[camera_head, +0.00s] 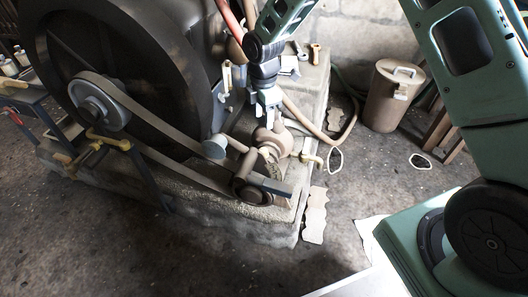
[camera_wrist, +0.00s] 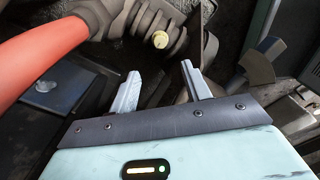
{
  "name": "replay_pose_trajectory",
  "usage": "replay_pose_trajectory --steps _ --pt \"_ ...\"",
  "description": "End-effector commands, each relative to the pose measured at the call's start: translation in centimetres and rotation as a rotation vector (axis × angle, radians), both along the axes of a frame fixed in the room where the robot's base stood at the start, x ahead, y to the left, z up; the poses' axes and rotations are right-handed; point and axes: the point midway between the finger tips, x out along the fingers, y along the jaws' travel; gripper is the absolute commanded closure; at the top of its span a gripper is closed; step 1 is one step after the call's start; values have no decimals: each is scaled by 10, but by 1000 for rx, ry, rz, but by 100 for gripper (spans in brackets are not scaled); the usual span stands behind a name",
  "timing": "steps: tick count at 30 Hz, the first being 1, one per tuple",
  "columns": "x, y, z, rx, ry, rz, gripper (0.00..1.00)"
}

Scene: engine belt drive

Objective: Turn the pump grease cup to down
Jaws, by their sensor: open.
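My gripper (camera_head: 268,113) is open and empty, pointing down just above the rounded brown pump body (camera_head: 273,141) at the engine's front right corner. In the wrist view its two pale fingers (camera_wrist: 160,75) stand apart. A small pale-yellow round end (camera_wrist: 160,39) on a dark ribbed part shows beyond the fingertips, apart from them as far as I can tell. I cannot tell whether this is the grease cup. The cup's direction is not clear.
A large dark flywheel (camera_head: 115,75) and a belt (camera_head: 150,118) lie left of the pump. A red hose (camera_wrist: 40,52) runs close by my gripper's left. A lidded brown canister (camera_head: 392,100) stands at right. The floor in front of the concrete base is mostly clear.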

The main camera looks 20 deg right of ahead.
Motion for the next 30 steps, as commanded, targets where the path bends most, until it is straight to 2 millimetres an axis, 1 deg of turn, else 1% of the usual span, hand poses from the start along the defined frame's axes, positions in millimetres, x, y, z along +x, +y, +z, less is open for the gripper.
replay_pose_trajectory --steps 1,3,12,15,18,21,25,30 --pt "-1 0 -16 -1 3 0 52" --pt "-1 0 -31 -1 3 0 52" --pt "-1 1 -93 0 2 0 52" --pt "-1 1 -111 0 1 0 52" --pt "-1 0 -125 0 2 -1 52" --pt "-1 0 -133 0 1 -1 52" --pt "0 0 -139 0 0 -1 52" --pt "0 0 -139 0 0 -1 52"
